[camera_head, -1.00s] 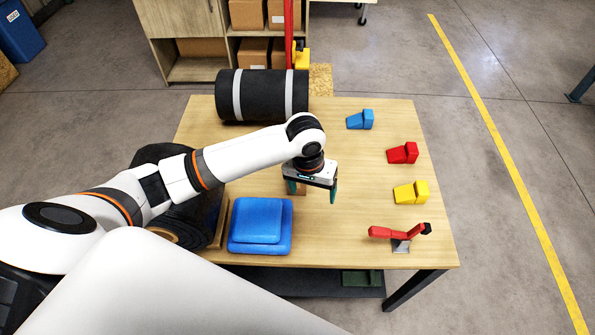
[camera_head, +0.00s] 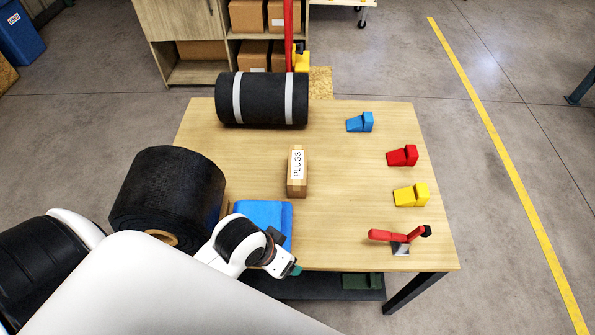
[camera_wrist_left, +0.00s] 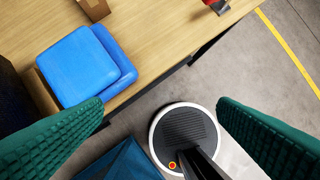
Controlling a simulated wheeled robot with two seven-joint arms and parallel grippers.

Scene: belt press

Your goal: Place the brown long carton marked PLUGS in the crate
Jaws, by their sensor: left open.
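The brown long carton marked PLUGS (camera_head: 297,185) lies on the wooden table near its middle, with its white label facing up. Its near end shows at the top of the left wrist view (camera_wrist_left: 95,8). My left gripper (camera_head: 290,268) is past the table's front edge, well away from the carton. In the left wrist view its green fingers (camera_wrist_left: 160,108) are wide apart with nothing between them. A blue box-like thing (camera_wrist_left: 122,163) shows below the gripper, cut off by the frame; I cannot tell whether it is the crate. My right gripper is not in view.
Blue stacked pads (camera_wrist_left: 82,68) lie at the table's front left. Black rolls stand at the left (camera_head: 168,190) and lie at the back (camera_head: 262,98). Blue, red and yellow wedges (camera_head: 405,194) and a red-handled clamp (camera_head: 400,238) line the right. The table around the carton is clear.

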